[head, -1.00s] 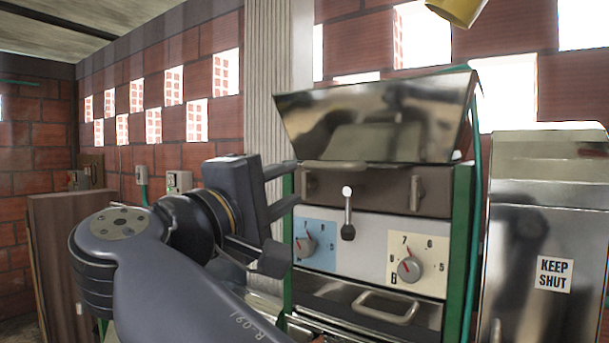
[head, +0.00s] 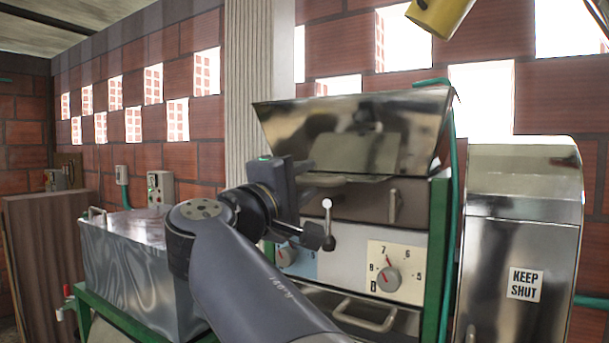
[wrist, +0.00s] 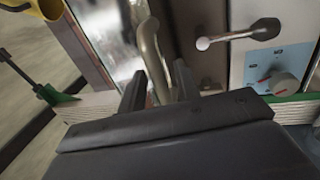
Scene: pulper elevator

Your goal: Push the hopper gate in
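The hopper (head: 350,135) is a shiny metal trough on top of the machine, seen in the head view. Just below its lip a pale bar, seemingly the hopper gate's handle (head: 350,178), sticks out over a brown front panel. My gripper (head: 310,202) is at the left end of this bar, fingers apart. In the wrist view a curved metal bar (wrist: 150,58) runs down to the space between my gripper's fingers (wrist: 160,76). I cannot tell whether the fingers touch it. My gripper hides part of the machine's left front.
A ball-ended lever (head: 327,225) stands close to my gripper. Below are a left dial (head: 286,256), a right dial (head: 388,279) and a drawer handle (head: 365,318). A metal cabinet marked KEEP SHUT (head: 525,235) is on the right. A metal box (head: 135,265) is on the left.

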